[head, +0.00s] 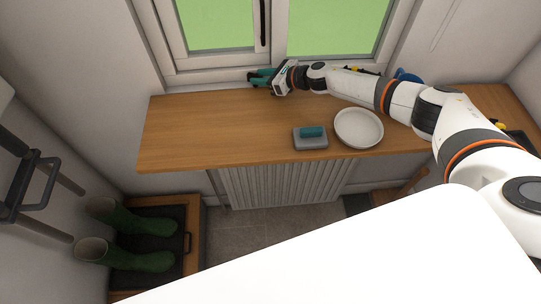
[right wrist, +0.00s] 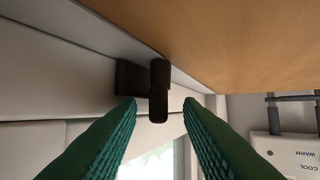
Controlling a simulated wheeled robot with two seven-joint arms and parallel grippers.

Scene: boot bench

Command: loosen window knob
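The window knob (right wrist: 159,92) is a dark upright bar on a dark mount (right wrist: 130,78), fixed to the pale window frame in the right wrist view. My right gripper (right wrist: 160,104) has its two green ribbed fingers apart, one on each side of the bar, with a visible gap on both sides. In the head view my right gripper (head: 251,77) is low at the window frame, at the back edge of the wooden top. I cannot make out the knob there. A long dark handle (head: 263,22) is higher on the window. My left gripper is not in view.
On the wooden top (head: 215,125) are a grey block with a teal piece (head: 311,137) and a white round dish (head: 358,128). A blue thing (head: 406,75) is behind my right arm. The top's left part is clear.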

